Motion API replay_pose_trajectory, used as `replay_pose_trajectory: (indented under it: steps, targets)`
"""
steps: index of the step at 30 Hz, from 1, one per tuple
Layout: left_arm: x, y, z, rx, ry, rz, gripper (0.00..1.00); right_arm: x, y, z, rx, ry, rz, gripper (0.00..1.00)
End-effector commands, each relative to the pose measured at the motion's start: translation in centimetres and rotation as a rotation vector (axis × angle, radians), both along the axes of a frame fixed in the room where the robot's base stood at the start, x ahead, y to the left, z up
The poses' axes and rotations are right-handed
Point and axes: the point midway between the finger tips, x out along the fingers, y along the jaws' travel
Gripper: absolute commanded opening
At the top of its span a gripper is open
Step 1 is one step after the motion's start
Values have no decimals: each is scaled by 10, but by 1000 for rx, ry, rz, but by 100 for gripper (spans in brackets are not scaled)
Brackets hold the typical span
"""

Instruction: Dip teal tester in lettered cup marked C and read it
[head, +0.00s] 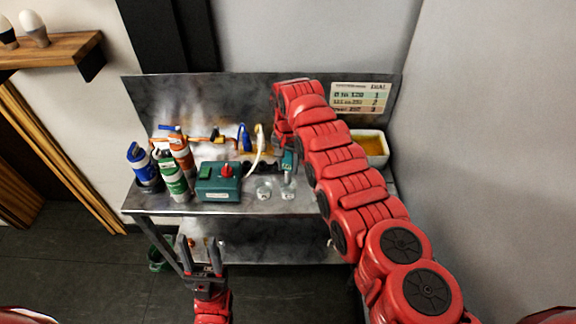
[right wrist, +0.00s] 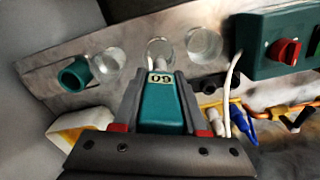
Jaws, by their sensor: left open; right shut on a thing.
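The teal tester (right wrist: 160,108) is held between the fingers of my right gripper (right wrist: 160,125). Its small display shows two digits, looking like 60 or an upside-down 09. In the head view the tester (head: 289,160) is partly hidden by my right arm. Its tip points at the middle glass cup (right wrist: 160,52); I cannot tell whether it is inside. Other clear cups stand on either side, one on the left (right wrist: 111,61) and one on the right (right wrist: 204,44). No letters are readable on them. My left gripper (head: 200,245) is open and empty before the bench.
A teal box with a red knob (head: 218,183) stands left of the cups on the metal bench (head: 235,207). Blue, green and orange bottles (head: 173,178) stand further left. A white tray (head: 384,159) with amber contents is at right. A chart (head: 360,97) hangs behind.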

Motion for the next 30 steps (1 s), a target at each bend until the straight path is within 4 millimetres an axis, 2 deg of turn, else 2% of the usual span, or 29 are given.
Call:
replay_pose_trajectory:
  steps: [4,18,30]
  targets:
    - [0,0,8,0,0,0,50,0,0,11,1,-1,0,0]
    - [0,0,15,0,0,0,50,0,0,34,-1,1,-1,0]
    - [0,0,15,0,0,0,50,0,0,36,0,0,-1,0]
